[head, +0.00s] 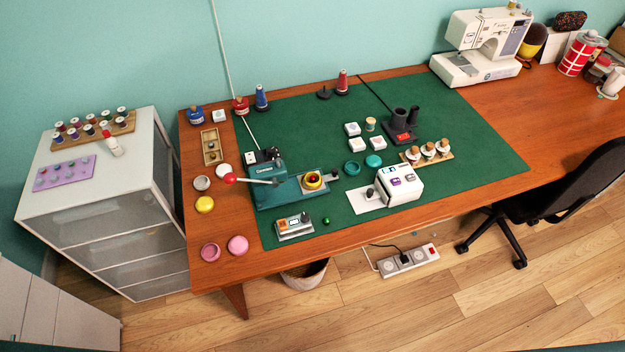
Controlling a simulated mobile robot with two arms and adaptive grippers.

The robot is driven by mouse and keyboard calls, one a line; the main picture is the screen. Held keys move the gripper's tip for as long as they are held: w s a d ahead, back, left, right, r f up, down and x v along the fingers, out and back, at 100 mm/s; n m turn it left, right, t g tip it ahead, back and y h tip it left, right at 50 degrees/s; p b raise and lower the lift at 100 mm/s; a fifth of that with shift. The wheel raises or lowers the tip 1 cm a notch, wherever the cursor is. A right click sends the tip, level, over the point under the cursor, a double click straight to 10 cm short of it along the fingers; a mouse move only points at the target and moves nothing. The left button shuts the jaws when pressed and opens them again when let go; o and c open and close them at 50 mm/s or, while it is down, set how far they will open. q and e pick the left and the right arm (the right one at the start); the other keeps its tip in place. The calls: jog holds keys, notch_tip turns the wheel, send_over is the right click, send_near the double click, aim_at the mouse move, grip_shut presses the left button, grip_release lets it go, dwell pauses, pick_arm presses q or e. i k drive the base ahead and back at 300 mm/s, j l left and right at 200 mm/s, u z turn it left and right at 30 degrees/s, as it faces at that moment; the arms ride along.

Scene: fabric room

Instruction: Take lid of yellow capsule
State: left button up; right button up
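A round yellow piece (205,204) with a closed-looking top lies on the wooden table near its left edge, left of the green mat. A second yellow round piece (313,180) sits in the holder of the teal machine (285,190); it has a dark reddish centre, and its details are too small to tell. I cannot tell for certain which of the two is the lid. Neither of my grippers is in view.
Pink round pieces (238,245) and whitish ones (201,183) lie around the yellow piece. The teal machine's lever with a red knob (229,178) reaches over the table nearby. A white drawer cabinet (100,200) stands left; a black chair (570,190) stands right.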

aim_at(205, 204)
jog(key=i+u, duration=0.1)
jog(key=u, duration=0.3)
jog(key=i+u, duration=0.1)
jog(key=u, duration=0.3)
jog(key=l+u, duration=0.15)
jog(key=u, duration=0.25)
